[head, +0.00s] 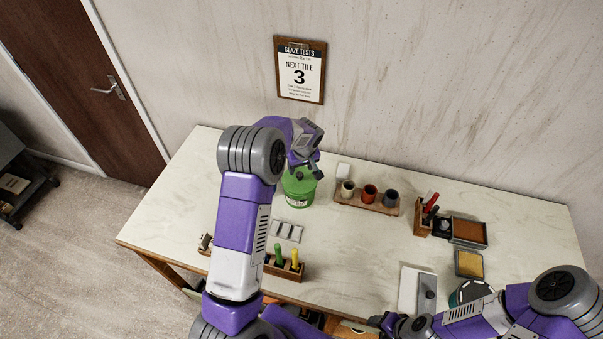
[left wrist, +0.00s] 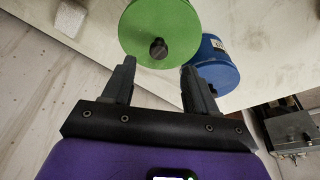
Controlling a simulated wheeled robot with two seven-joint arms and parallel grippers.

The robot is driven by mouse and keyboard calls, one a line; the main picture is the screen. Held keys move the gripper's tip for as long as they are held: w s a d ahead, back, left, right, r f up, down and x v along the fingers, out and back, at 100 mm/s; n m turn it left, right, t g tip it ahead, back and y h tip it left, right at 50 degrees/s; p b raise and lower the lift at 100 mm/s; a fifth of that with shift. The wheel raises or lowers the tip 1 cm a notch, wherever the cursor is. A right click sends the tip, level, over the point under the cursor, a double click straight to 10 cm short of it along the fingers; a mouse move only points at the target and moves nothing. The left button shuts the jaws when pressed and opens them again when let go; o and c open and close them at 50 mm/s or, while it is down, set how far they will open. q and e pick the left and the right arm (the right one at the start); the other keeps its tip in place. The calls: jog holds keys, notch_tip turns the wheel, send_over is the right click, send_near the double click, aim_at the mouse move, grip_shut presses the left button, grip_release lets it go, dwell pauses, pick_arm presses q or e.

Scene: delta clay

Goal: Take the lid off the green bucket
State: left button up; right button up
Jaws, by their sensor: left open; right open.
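The green bucket (head: 298,190) stands on the pale worktop, partly hidden behind my left arm. In the left wrist view its round green lid (left wrist: 150,22) is on top, with a dark knob (left wrist: 158,48) in the middle. My left gripper (head: 308,170) is above the bucket; in the left wrist view its fingers (left wrist: 158,68) are open and empty, spread either side of the knob's line, and I cannot tell that they touch it. My right gripper (head: 380,321) is low at the front edge of the worktop, away from the bucket, open and partly cut off.
A blue bucket (left wrist: 212,66) stands beside the green one, hidden by my arm in the head view. A wooden rack of cups (head: 366,201) is to the right. A tool block (head: 284,268) is in front. The worktop (head: 350,240) between them is mostly clear.

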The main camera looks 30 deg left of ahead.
aim_at(300, 175)
pick_arm(q)
jog(key=shift+s+f, duration=0.1)
jog(key=shift+f, duration=0.55)
jog(key=b+x, duration=0.1)
jog(key=x, duration=0.4)
jog(key=shift+w+f, duration=0.15)
jog(key=shift+w, duration=0.1)
jog(key=shift+c, duration=0.3)
grip_shut()
